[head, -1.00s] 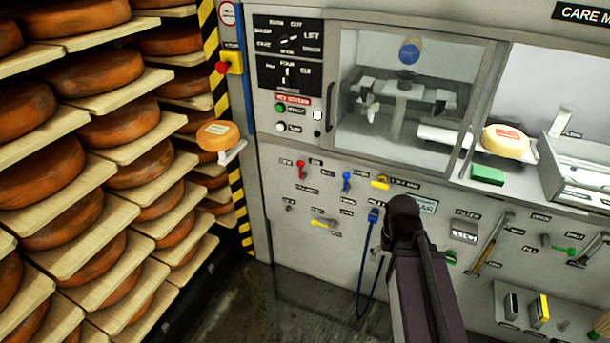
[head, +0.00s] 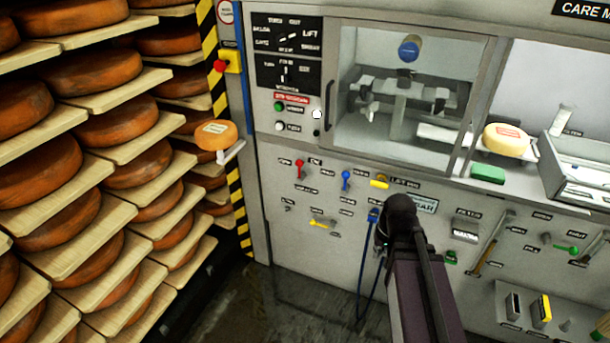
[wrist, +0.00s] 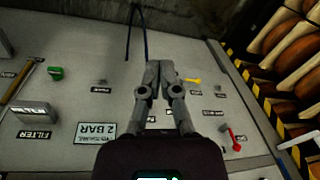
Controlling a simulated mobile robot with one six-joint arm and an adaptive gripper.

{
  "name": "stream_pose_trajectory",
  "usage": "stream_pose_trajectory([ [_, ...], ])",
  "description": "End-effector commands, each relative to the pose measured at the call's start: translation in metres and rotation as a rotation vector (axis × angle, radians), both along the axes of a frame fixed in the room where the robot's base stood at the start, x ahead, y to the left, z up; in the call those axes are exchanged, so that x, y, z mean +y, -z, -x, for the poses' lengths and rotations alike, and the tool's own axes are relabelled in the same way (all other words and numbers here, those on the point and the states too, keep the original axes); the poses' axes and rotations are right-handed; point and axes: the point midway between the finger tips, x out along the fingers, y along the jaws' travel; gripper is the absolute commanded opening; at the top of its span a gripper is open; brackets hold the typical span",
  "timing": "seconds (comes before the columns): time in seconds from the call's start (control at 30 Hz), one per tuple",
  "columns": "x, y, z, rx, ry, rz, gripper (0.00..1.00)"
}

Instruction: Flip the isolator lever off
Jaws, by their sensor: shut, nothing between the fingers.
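Several small levers sit on the grey front panel; their labels are too blurred for me to tell which is the isolator. A red lever (head: 300,170) is at the panel's upper left and also shows in the wrist view (wrist: 234,141). Right of it are a blue lever (head: 346,180) and a yellow handle (head: 380,184). A lower yellow lever (head: 322,223) also shows in the wrist view (wrist: 192,80). My gripper (wrist: 165,64) is shut and empty in front of the panel, left of that yellow lever in the wrist view. In the head view my arm mostly hides it.
A blue hose (head: 361,280) hangs from the panel beside my arm. A small shelf (head: 515,325) and a hammer-like handle (head: 493,245) stick out at the right. Cheese racks (head: 110,195) fill the left. A cheese wheel (head: 217,135) sits on a bracket at the cabinet's left edge.

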Motion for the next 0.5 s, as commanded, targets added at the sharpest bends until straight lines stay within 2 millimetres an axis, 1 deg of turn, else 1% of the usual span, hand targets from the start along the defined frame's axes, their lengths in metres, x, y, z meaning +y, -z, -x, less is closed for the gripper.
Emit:
stream_pose_trajectory([
  [0.03, 0.006, 0.01, -0.011, -0.019, 0.001, -0.03, 0.0],
  [0.2, 0.033, 0.027, -0.044, -0.098, 0.012, -0.164, 0.0],
  [0.5, 0.08, 0.043, -0.107, -0.244, 0.067, -0.427, 0.0],
])
